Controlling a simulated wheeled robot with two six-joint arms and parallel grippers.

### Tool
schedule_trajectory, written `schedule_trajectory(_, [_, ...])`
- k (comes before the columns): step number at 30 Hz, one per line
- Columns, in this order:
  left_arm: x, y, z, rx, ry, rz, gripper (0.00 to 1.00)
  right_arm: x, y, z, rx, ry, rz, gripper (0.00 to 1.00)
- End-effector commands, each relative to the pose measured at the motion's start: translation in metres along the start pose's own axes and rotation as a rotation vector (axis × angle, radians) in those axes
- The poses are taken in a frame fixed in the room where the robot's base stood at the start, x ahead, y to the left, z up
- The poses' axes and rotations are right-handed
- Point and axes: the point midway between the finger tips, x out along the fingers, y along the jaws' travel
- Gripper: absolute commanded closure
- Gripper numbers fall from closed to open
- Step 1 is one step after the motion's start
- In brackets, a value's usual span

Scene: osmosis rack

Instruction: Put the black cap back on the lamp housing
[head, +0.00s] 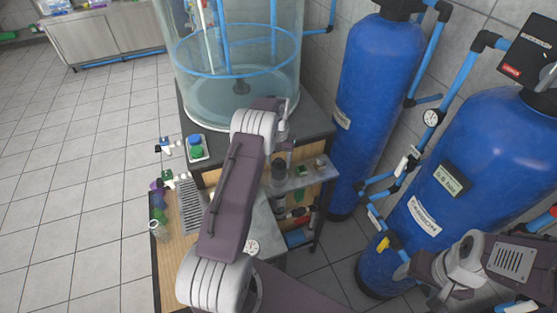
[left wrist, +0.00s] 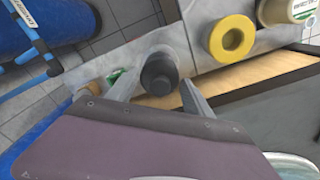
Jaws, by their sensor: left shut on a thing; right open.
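The black cap (left wrist: 158,78) is a short dark cylinder between the two fingers of my left gripper (left wrist: 160,92) in the left wrist view. The gripper is shut on it. A grey rounded part, possibly the lamp housing (left wrist: 160,52), shows just beyond the cap; I cannot tell whether they touch. In the head view my left gripper (head: 284,146) is over the side shelf, mostly hidden by my arm. A dark cylinder (head: 278,173) shows just below it. My right gripper (head: 440,299) is at the lower right, small and partly cut off, apart from the shelf.
Two large blue tanks (head: 375,95) stand right of the shelf. A clear tank (head: 238,65) stands behind. A grey rack (head: 190,205) and bottles occupy the wooden bench at left.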

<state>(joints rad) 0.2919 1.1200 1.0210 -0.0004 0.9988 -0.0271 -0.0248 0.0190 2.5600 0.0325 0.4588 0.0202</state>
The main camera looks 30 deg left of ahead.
Motion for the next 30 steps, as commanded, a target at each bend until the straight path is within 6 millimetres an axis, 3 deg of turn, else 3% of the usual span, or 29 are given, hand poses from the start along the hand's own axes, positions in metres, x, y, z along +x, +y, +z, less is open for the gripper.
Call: schedule_trajectory(30, [0.0118,0.0001,-0.0001,0.0,0.0,0.0,0.8,0.0076,0.0002,0.0008,0.0,0.0,0.0,0.28])
